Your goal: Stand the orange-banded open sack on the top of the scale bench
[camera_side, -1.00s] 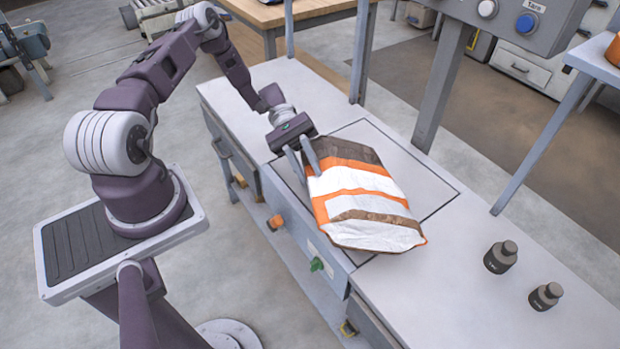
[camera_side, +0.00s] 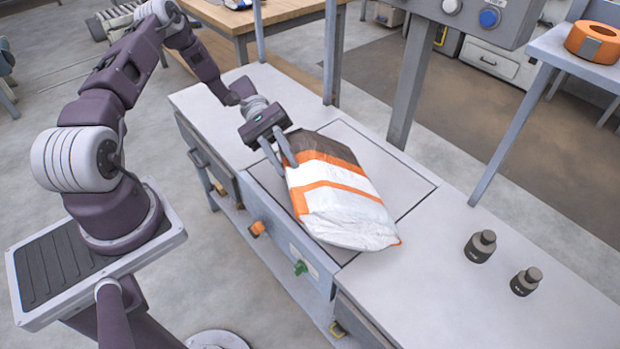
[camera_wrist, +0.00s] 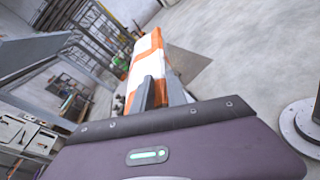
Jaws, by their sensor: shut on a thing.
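The orange-banded sack (camera_side: 340,200), white with orange stripes and a brown-grey upper end, is over the inset plate of the scale bench (camera_side: 420,255). It leans rather than standing straight, its bottom towards the lower right. My gripper (camera_side: 281,163) is shut on the sack's upper left edge. In the wrist view the sack (camera_wrist: 146,62) extends away beyond my fingers (camera_wrist: 150,95). Whether its bottom touches the plate, and its open mouth, cannot be made out.
Two dark weights (camera_side: 480,246) (camera_side: 526,281) stand on the bench to the right. A grey post (camera_side: 410,90) carries a control box (camera_side: 490,20) behind the sack. An orange tape roll (camera_side: 594,42) lies on a raised shelf at right. The bench's left end is clear.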

